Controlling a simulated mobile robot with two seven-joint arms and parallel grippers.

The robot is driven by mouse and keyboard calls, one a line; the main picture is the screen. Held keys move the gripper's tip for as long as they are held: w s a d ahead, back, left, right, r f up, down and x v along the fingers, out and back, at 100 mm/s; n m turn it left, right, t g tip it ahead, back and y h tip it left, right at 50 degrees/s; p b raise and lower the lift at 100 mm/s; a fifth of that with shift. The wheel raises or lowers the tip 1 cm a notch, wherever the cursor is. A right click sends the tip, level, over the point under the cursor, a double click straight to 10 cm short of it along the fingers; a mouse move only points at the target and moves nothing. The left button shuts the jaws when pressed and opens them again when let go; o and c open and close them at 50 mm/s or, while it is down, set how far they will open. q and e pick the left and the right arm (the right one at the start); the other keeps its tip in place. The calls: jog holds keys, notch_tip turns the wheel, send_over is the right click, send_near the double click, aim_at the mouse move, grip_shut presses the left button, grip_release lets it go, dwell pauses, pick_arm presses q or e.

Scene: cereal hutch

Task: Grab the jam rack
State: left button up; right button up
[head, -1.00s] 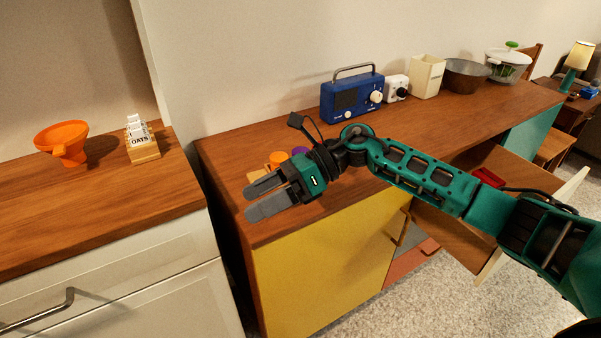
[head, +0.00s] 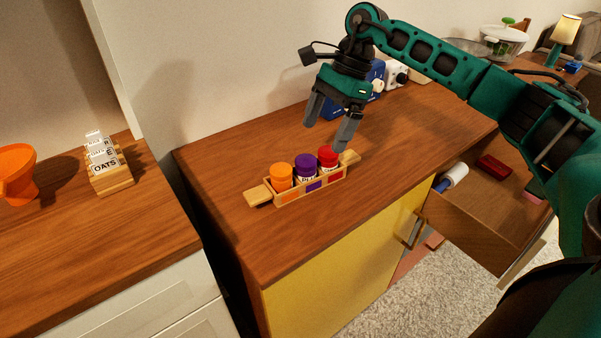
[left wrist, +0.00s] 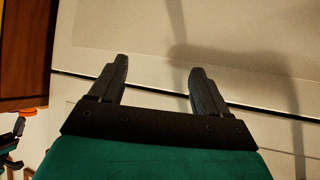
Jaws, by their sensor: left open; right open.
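The jam rack (head: 290,197) is a small wooden tray with a flat handle at each end. It stands on the brown counter in the head view. It holds an orange-lidded jar (head: 281,177), a purple-lidded jar (head: 306,166) and a red-lidded jar (head: 328,156). My right gripper (head: 328,134) is open and empty, pointing down above and behind the rack's right end. I cannot tell whether a finger touches it. My left gripper (left wrist: 157,82) is open and empty in the left wrist view, facing pale cabinet fronts. The rack is not in that view.
A blue radio (head: 336,106) stands behind my right gripper, partly hidden. An oats label holder (head: 108,172) and an orange funnel (head: 16,174) stand on the left counter. An open drawer (head: 480,225) juts out at right. The counter left of the rack is clear.

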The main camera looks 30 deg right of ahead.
aim_at(306, 172)
jog(key=x, duration=0.5)
jog(key=shift+s+a+f, duration=0.1)
jog(key=shift+a+f, duration=0.05)
jog(key=shift+f, duration=0.1)
jog(key=shift+w+b+x, duration=0.1)
jog(key=shift+b+x, duration=0.05)
jog(key=shift+x, duration=1.25)
jog(key=shift+w+b+x, duration=0.15)
jog(key=shift+x, duration=1.2)
jog(key=shift+a, duration=0.1)
jog(key=c, duration=1.1)
jog(key=shift+r, duration=0.15)
jog(key=shift+r, duration=0.1)
